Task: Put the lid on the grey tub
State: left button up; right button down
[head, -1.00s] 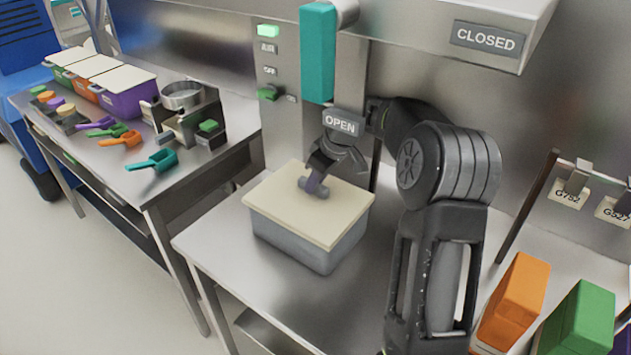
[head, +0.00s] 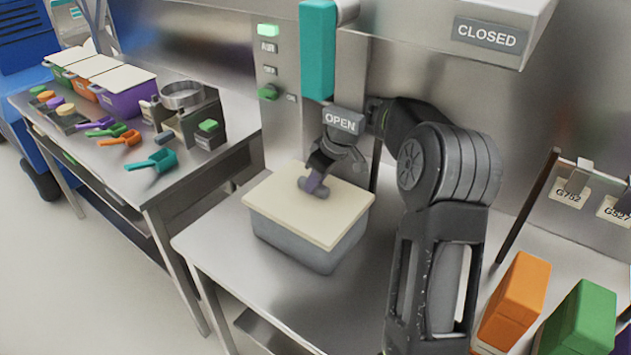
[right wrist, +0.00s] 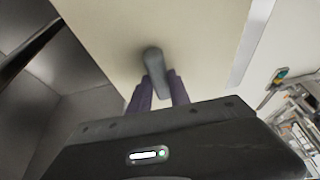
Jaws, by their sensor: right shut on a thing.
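The grey tub (head: 293,247) stands on the steel table under the machine. The cream lid (head: 292,215) lies flat over its top and looks level with the rim; a small gap cannot be ruled out. My right gripper (head: 314,184) comes down from above, shut on the lid's grey handle. In the right wrist view the purple fingers (right wrist: 158,94) close on both sides of the grey handle (right wrist: 153,62), with the cream lid (right wrist: 200,45) beneath. The tub is mostly hidden by the lid there. My left gripper is in neither view.
A teal lever (head: 318,50) hangs behind the tub, near the OPEN sign (head: 340,121). Orange (head: 514,300) and green (head: 580,318) blocks stand at right. The steel table's front is clear.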

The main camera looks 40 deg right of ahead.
jog(key=c, duration=1.1)
grip_release()
jog(key=o, duration=0.5)
jog(key=shift+r+p, duration=2.25)
jog(key=shift+r, duration=1.25)
grip_shut()
